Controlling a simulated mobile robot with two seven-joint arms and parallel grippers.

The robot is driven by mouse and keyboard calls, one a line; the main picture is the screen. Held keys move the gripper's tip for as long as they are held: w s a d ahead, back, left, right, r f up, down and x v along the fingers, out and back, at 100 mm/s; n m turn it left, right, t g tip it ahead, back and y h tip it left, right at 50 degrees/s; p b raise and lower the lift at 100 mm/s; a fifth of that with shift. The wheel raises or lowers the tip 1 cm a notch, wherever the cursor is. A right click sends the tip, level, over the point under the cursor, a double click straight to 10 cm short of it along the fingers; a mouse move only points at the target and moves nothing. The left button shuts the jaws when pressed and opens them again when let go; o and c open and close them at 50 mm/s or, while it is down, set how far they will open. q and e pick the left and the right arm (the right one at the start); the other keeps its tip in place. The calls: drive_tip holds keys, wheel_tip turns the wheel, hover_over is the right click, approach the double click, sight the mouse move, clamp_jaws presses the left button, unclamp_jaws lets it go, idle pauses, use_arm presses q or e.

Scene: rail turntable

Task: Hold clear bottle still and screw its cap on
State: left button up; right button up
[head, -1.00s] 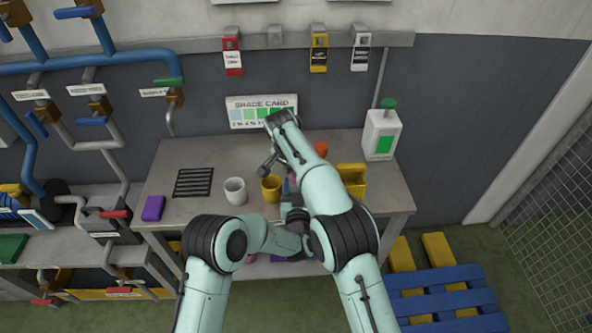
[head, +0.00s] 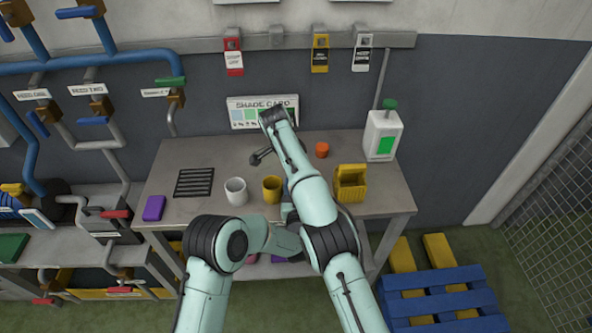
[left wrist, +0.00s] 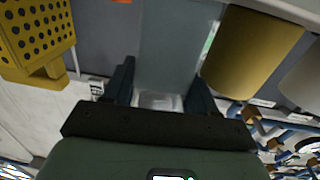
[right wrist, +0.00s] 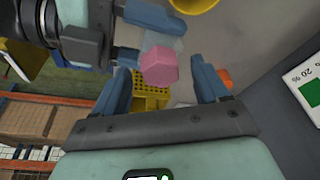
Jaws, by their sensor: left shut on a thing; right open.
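My left gripper (left wrist: 162,80) is shut on the clear bottle (left wrist: 172,45). In the right wrist view the clear bottle (right wrist: 178,46) shows partly behind a pink six-sided cap (right wrist: 160,67). The cap is at the bottle's mouth end; I cannot tell whether it is threaded on. My right gripper (right wrist: 161,72) is open, its fingers apart on either side of the cap, with visible gaps. In the head view my right arm hides the bottle, the cap and the right gripper.
A white cup (head: 236,192) and a yellow cup (head: 272,189) stand left of my right arm on the table (head: 205,152). A purple block (head: 154,208) lies at the left.

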idle(0.3)
drive_tip(key=n, duration=0.2)
drive_tip(key=n+t+y, duration=0.1)
drive_tip(key=n, duration=0.2)
drive_tip(key=shift+s+d+n, duration=0.15)
drive_tip(key=shift+s+n, duration=0.05)
drive_tip(key=shift+n, duration=0.1)
drive_tip(key=n, duration=0.3)
drive_tip(key=n+y, duration=0.1)
drive_tip(key=n, duration=0.2)
drive_tip(key=shift+d+n+t+y, duration=0.15)
drive_tip(key=shift+n+t+y, duration=0.15)
drive_tip(key=shift+t, duration=0.1)
drive_tip(key=c, duration=1.3)
drive_tip(key=m, duration=0.2)
drive_tip(key=m+h, duration=0.1)
drive_tip(key=m, duration=0.3)
drive_tip(key=shift+w+a+g+h, duration=0.1)
drive_tip(key=shift+a+g+h, duration=0.15)
drive_tip(key=shift+g+h, duration=0.05)
drive_tip(key=shift+c, duration=0.2)
